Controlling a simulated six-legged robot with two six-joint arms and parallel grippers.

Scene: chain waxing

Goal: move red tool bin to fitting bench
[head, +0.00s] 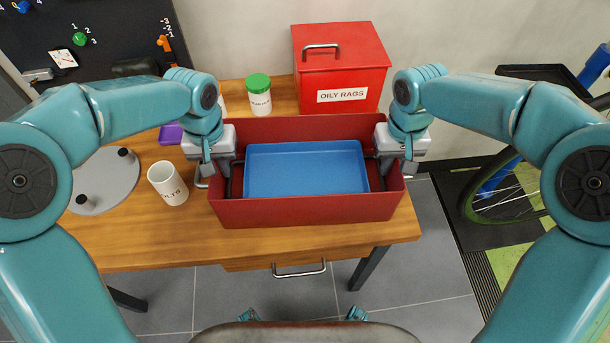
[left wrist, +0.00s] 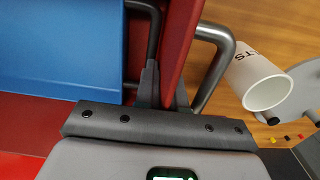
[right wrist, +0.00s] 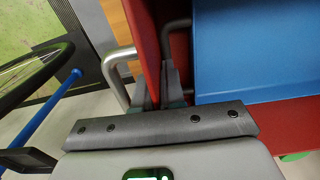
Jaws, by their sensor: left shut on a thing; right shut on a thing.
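The red tool bin (head: 310,210) is level at a wooden bench (head: 130,245), with a blue tray (head: 305,170) inside it. I cannot tell whether its base touches the benchtop. My left gripper (head: 212,172) is shut on the bin's left end wall; in the left wrist view its fingers (left wrist: 165,85) straddle the red wall beside a metal handle (left wrist: 215,65). My right gripper (head: 395,162) is shut on the right end wall, its fingers (right wrist: 162,82) likewise on both sides of the wall. The bin's base is hidden.
A white cup (head: 168,183) stands left of the bin, near a round grey plate (head: 108,180). A green-lidded jar (head: 260,95) and a red OILY RAGS can (head: 342,75) are behind. A bicycle wheel (head: 500,190) stands right. A drawer handle (head: 300,270) is in front.

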